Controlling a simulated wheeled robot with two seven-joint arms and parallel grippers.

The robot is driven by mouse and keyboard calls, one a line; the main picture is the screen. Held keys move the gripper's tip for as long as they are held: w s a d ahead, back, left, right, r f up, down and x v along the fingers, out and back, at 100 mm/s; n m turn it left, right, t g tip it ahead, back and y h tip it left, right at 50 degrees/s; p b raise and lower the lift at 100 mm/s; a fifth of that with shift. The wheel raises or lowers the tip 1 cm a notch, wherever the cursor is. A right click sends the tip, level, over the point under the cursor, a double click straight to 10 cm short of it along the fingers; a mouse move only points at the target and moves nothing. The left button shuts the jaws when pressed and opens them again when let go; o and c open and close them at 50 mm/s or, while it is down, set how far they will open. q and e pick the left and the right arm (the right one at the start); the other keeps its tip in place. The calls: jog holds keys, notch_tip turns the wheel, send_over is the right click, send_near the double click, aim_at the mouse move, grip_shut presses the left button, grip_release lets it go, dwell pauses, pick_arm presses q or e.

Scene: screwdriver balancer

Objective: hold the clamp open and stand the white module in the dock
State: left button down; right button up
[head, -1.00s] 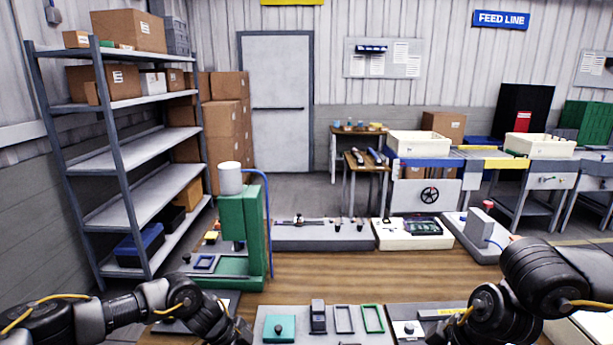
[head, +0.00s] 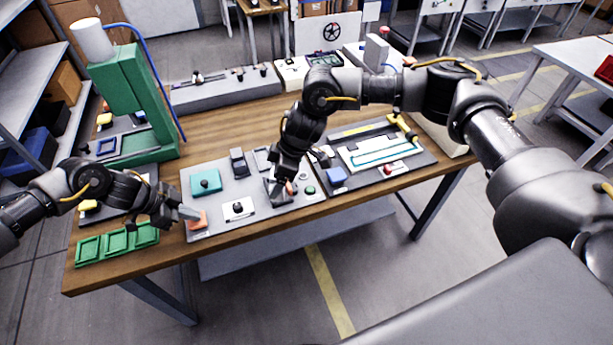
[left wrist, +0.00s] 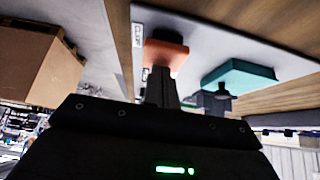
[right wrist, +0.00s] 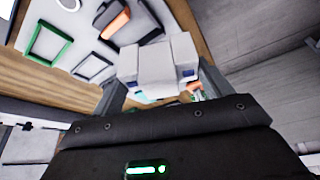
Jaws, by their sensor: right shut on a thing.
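The white module (right wrist: 165,65) is between my right gripper's fingers in the right wrist view; its lower part is hidden. My right gripper (head: 278,182) is shut on it, low over the grey board (head: 222,222). A dark dock with an orange part (head: 291,187) is close by; it also shows ahead of the module in the right wrist view (right wrist: 118,22). My left gripper (head: 187,213) is shut, its tips at the orange pad (head: 197,220) by the board's left corner. The label beside this pad (left wrist: 165,55) seems to read CLAMP. I cannot tell how far the pad is pressed.
A teal block (head: 206,182) and a white plate with a black knob (head: 238,208) lie between the grippers. Green trays (head: 118,242) are at the table's front left. A green press (head: 125,95) stands at the back left. A second board (head: 375,152) lies right.

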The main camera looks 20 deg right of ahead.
pick_arm(q)
jog(key=shift+a+f, duration=0.1)
pick_arm(e)
jog(key=w+n, duration=0.1)
jog(key=w+n+g, duration=0.1)
jog(key=w+n, duration=0.1)
jog(key=w+f+n, duration=0.1)
jog(key=shift+w+d+n+g, duration=0.25)
jog(key=shift+w+n+g, duration=0.05)
jog(key=shift+w+g, duration=0.1)
jog(key=shift+f, duration=1.95)
jog(key=shift+f, duration=1.35)
jog(key=o, duration=1.1)
jog(key=shift+c, duration=0.2)
